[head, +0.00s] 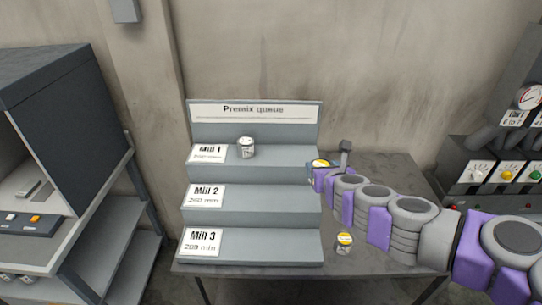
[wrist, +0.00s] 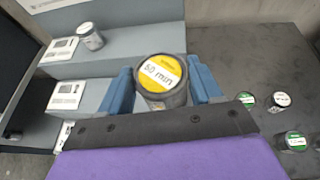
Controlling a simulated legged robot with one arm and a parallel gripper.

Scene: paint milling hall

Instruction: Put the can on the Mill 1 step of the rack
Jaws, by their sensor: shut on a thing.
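My gripper (head: 322,172) is shut on a dark can with a yellow and white label on its lid (wrist: 162,75). The lid appears to read "50 min" in the wrist view, with a blue finger on each side. In the head view the held can (head: 320,163) is partly hidden by the gripper, just right of the rack near the height of its upper steps. The grey rack (head: 255,131) is headed "Premix queue" and has three steps. The Mill 1 step (head: 290,154) is the top one and bears a white-lidded can (head: 246,148) near its label.
The Mill 2 (head: 270,196) and Mill 3 (head: 270,245) steps are empty. A yellow-lidded can (head: 344,242) stands on the dark table right of the rack. The wrist view shows several cans, including a green-labelled one (wrist: 295,142). Mill 1 is clear right of its can.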

